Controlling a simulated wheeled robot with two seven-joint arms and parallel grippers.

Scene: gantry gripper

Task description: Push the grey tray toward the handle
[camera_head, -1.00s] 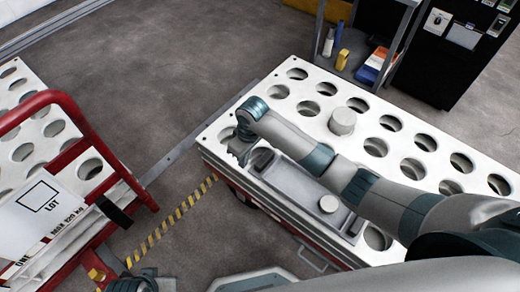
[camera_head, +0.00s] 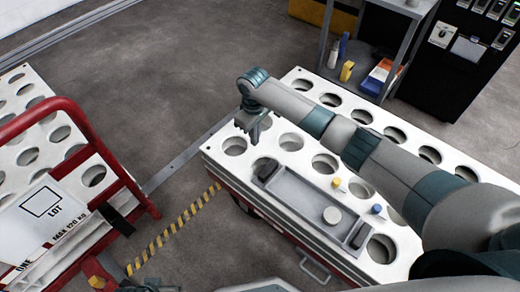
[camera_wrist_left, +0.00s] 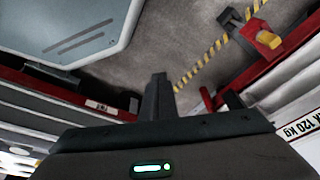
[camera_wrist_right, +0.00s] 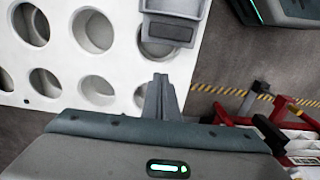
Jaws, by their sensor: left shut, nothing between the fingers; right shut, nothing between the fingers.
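The grey tray (camera_head: 300,193) lies on the white perforated cart top (camera_head: 212,151), a round pale puck (camera_head: 332,216) on its floor near the near-right end. A bent metal handle (camera_head: 313,268) sticks out from the cart's near side. My right gripper (camera_head: 254,139) is shut and empty, beyond the tray's far-left end and apart from it. In the right wrist view its fingertips (camera_wrist_right: 160,82) are shut below the tray's dark-padded end (camera_wrist_right: 170,32), with a gap between. My left gripper (camera_wrist_left: 158,80) is shut and empty, over the floor between the carts.
A yellow peg (camera_head: 336,182) and a blue peg (camera_head: 377,209) stand beside the tray. A red-railed cart (camera_head: 75,165) is at the left. A grey shelf (camera_head: 364,52) and black cabinet (camera_head: 455,55) stand behind. Open floor lies between the carts.

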